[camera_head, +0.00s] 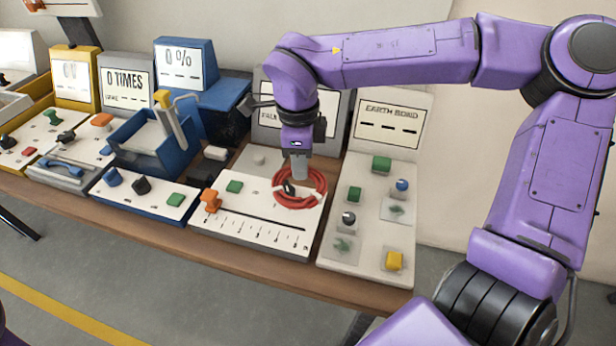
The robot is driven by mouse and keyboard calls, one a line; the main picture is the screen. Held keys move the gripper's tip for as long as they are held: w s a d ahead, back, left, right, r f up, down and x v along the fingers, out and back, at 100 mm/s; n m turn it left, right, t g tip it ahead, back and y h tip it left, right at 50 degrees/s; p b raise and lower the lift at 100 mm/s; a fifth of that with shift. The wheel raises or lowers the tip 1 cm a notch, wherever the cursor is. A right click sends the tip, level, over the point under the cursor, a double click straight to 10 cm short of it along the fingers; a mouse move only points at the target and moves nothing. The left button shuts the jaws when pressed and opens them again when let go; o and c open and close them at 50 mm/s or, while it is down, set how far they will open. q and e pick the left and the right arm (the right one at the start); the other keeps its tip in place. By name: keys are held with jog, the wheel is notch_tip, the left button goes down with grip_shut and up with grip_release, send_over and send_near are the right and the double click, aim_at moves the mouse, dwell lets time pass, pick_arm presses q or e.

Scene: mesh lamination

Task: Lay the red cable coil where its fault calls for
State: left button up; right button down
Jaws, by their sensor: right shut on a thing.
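The red cable coil (312,204) is a ring of several loops with a small black part on its left side. It is at the station with a marked scale (255,238), over the upper right of its white panel. My right gripper (299,172) reaches down from above and is shut on the coil's upper edge. I cannot tell whether the coil touches the panel. My left gripper is not in view.
To the right is the "EARTH BOND" station (388,124) with green, blue and yellow knobs. To the left are a blue station reading "0 %" (180,56), a grey one reading "0 TIMES" (126,82) and a yellow one (76,76). An orange block (211,200) sits at the scale's left end.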

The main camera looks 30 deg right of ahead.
jog(key=m, duration=0.3)
jog(key=shift+s+d+m, duration=0.2)
jog(key=shift+d+m, duration=0.05)
jog(key=shift+m, duration=0.15)
jog(key=m, duration=0.3)
jog(key=shift+s+d+r+b, duration=0.2)
jog(key=shift+s+b, duration=0.1)
jog(key=shift+b, duration=0.05)
jog(key=m, duration=0.2)
jog(key=s+m, duration=0.1)
jog(key=m, duration=0.1)
jog(key=shift+d+r, duration=0.25)
jog(key=shift+d, duration=0.1)
jog(key=shift+w+d+m, duration=0.1)
jog(key=shift+m, duration=0.2)
jog(key=w+d+f+p, duration=0.3)
jog(key=w+d, duration=0.3)
send_over(322, 169)
notch_tip(322, 169, down, 7)
jog(key=shift+s+r, duration=0.1)
jog(key=shift+r, duration=0.1)
notch_tip(322, 169, down, 3)
jog(key=shift+d+r+p, duration=0.1)
jog(key=shift+p, duration=0.25)
jog(key=shift+f, duration=0.3)
